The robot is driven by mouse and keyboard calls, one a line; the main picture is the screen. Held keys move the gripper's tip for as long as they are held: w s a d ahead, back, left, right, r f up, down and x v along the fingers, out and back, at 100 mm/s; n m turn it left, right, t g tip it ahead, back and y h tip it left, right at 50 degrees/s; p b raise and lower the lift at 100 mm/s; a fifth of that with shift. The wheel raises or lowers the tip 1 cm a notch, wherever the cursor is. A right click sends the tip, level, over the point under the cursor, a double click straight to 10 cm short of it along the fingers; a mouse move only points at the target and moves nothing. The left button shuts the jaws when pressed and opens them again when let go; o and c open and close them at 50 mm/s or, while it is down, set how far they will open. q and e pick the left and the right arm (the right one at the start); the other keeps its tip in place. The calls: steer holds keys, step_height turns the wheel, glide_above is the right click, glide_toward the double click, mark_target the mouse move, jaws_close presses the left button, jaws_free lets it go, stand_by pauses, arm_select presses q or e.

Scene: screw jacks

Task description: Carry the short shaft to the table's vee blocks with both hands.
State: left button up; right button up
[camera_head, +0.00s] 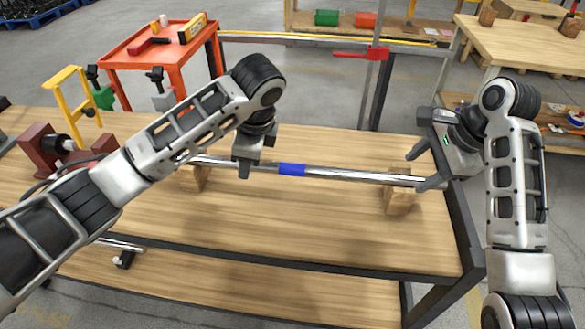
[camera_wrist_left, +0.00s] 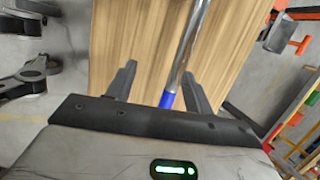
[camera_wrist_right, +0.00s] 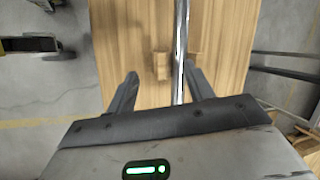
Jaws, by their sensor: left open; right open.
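The short shaft (camera_head: 345,175), a polished steel bar with a blue band (camera_head: 292,169), lies across two wooden vee blocks on the table (camera_head: 310,225). The left block (camera_head: 193,180) is partly hidden by my left arm; the right block (camera_head: 399,200) is near the shaft's right end. My left gripper (camera_head: 245,172) is open over the shaft, left of the band. In the left wrist view the shaft (camera_wrist_left: 190,45) runs nearer the right finger. My right gripper (camera_head: 417,170) is open at the shaft's right end. In the right wrist view the shaft (camera_wrist_right: 180,45) passes close to the right finger.
A dark red vise-like fixture (camera_head: 45,150) and a yellow frame (camera_head: 72,100) stand at the table's left. An orange cart (camera_head: 140,55) with tools is behind. Another wooden bench (camera_head: 535,45) is at the back right. The table's front middle is clear.

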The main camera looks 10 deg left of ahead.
mark_target(215, 158)
arm_select(q)
steer(key=w+a+r+y, duration=0.1)
steer(key=w+a+r, duration=0.2)
steer(key=r, duration=0.3)
steer(key=shift+w+a+r+m+y, duration=0.15)
steer(key=shift+w+a+m+y, duration=0.2)
steer(key=shift+a, duration=0.3)
arm_select(e)
step_height(215, 158, up, 6)
steer(key=w+m, duration=0.2)
steer(key=w, duration=0.1)
steer(key=shift+a+m+y, duration=0.25)
steer(key=shift+m+y, duration=0.05)
steer(key=shift+y, duration=0.1)
arm_select(q)
steer(key=shift+s, duration=0.1)
arm_select(e)
steer(key=shift+f, duration=0.15)
arm_select(q)
steer(key=x, duration=1.6)
arm_select(e)
steer(key=x, duration=1.5)
steer(key=shift+s+a+f, duration=0.1)
steer(key=shift+a+f, duration=0.05)
steer(key=shift+f, duration=0.25)
arm_select(q)
jaws_close()
arm_select(e)
jaws_close()
